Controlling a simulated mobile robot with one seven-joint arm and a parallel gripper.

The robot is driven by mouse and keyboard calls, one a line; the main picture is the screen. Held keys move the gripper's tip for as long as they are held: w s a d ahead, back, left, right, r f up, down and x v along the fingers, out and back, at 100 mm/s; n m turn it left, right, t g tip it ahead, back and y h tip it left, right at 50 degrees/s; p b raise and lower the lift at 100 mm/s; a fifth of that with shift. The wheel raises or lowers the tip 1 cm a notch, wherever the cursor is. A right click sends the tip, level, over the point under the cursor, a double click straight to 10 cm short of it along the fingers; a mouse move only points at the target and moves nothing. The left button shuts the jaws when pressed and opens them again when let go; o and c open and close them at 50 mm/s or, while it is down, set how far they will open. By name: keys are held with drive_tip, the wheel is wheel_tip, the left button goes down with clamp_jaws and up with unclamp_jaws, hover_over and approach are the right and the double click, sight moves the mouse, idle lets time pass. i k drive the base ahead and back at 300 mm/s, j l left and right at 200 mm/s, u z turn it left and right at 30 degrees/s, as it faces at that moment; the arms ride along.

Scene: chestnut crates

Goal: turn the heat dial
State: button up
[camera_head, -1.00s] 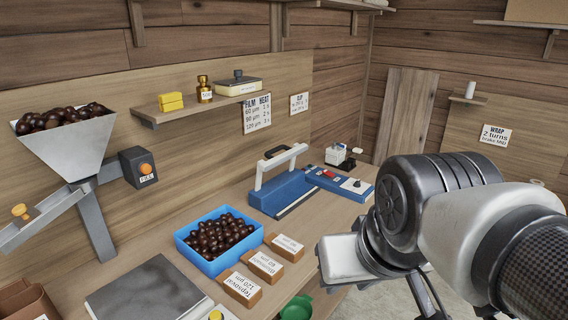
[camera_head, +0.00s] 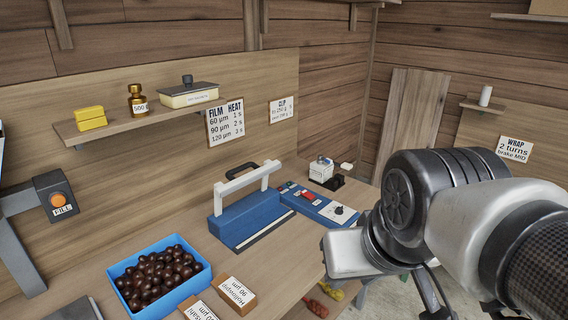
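The blue heat sealer (camera_head: 246,217) stands on the bench with its white-grey handle bar raised above it. Its blue control panel (camera_head: 312,204) extends to the right. A dark round dial (camera_head: 339,210) sits on a white plate near the panel's right end; its setting is too small to read. A red switch or lever (camera_head: 306,195) lies to the dial's left. My arm fills the right side, its white link close to the panel's right end in the picture. My gripper's fingertips are not visible.
A blue crate of chestnuts (camera_head: 192,287) and labelled brown blocks (camera_head: 237,293) stand in front of the sealer. A film heat sign (camera_head: 225,121) lists thicknesses and seconds. A small white-topped device (camera_head: 321,169) stands behind the panel. A shelf (camera_head: 142,117) hangs above.

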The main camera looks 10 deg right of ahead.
sight(338, 211)
drive_tip(key=i+l, duration=0.45)
drive_tip(key=l, duration=0.3)
drive_tip(key=i+l, duration=0.25)
drive_tip(key=i+l+u, duration=0.1)
drive_tip(key=i+l, duration=0.15)
drive_tip(key=l, duration=0.25)
drive_tip(key=i+l, duration=0.2)
drive_tip(key=l, duration=0.2)
drive_tip(key=i+l, duration=0.2)
drive_tip(key=l, duration=0.15)
